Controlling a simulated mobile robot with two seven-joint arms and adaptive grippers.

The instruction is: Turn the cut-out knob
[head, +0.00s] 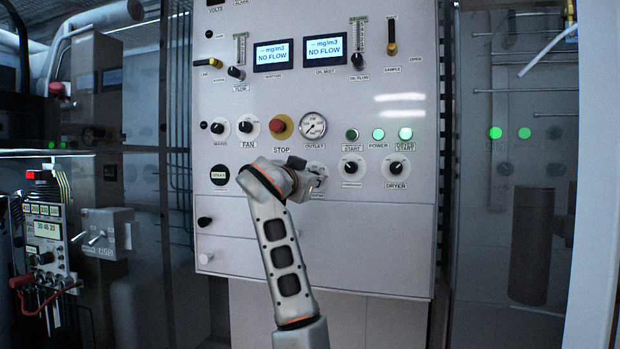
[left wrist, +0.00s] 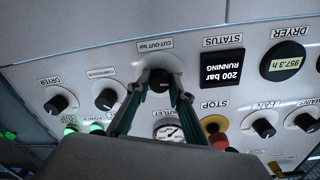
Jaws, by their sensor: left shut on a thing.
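The cut-out knob (left wrist: 161,79) is a black knob on a pale round plate, under a label reading CUT-OUT bar. In the left wrist view, which is upside down, my left gripper (left wrist: 159,90) has its two green-grey fingers on either side of the knob, shut on it. In the head view my left gripper (head: 312,178) is at the panel, below the outlet gauge (head: 313,126). My wrist hides the knob and most of its plate there. The knob's pointer setting cannot be read. My right gripper is in neither view.
The white panel (head: 400,226) carries nearby controls: the red STOP button (head: 281,127), the compressor knob (head: 351,167) and dryer knob (head: 396,167) to the right, and a black status display (left wrist: 222,70). Green lamps (head: 378,134) are lit. The space before the panel's right half is clear.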

